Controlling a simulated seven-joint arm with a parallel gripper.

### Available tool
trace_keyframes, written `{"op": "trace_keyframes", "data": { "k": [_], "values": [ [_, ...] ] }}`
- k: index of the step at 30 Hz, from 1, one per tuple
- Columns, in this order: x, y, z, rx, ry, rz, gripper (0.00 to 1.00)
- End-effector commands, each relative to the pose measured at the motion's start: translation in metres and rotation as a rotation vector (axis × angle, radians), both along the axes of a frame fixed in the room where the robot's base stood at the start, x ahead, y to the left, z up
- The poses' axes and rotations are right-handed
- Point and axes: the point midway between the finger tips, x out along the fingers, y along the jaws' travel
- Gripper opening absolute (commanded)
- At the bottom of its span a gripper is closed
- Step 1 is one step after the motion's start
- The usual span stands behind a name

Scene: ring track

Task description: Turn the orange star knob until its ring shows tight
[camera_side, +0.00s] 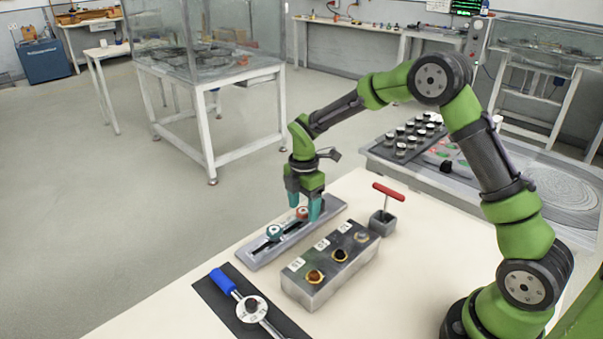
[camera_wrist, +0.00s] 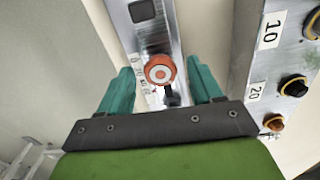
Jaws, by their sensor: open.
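My gripper (camera_side: 304,208) is open, its teal fingers pointing down over the metal rail (camera_side: 262,252). A round orange knob (camera_side: 302,213) with a pale centre sits on the rail between the fingers. In the wrist view the orange knob (camera_wrist: 160,69) lies between the two fingertips of my gripper (camera_wrist: 160,80), with a gap on each side. A second orange knob (camera_side: 315,276), star-like with a yellow ring, is at the near end of a grey box (camera_side: 310,293). I cannot read any tightness mark.
The box also carries a black knob (camera_side: 341,255) and a grey knob (camera_side: 362,236), with number labels. A red-handled T-tool (camera_side: 388,192) stands in a grey block behind the box. A blue-handled tool (camera_side: 223,281) lies on a dark mat. The table's left front is clear.

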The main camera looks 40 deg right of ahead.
Motion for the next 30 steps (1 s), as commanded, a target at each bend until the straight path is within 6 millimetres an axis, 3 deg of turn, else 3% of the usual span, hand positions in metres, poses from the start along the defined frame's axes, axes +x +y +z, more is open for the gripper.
{"op": "trace_keyframes", "data": {
  "k": [3, 14, 23, 30],
  "values": [
    [-0.0001, 0.0, 0.0001, 0.0, 0.001, 0.0, 0.63],
    [-0.0001, 0.0, 0.0004, 0.0, 0.001, 0.0, 0.09],
    [-0.0001, 0.0, 0.0006, 0.0, 0.001, -0.039, 0.09],
    [-0.0004, 0.0002, 0.0009, 0.0, 0.0, -0.178, 0.09]
  ]
}}
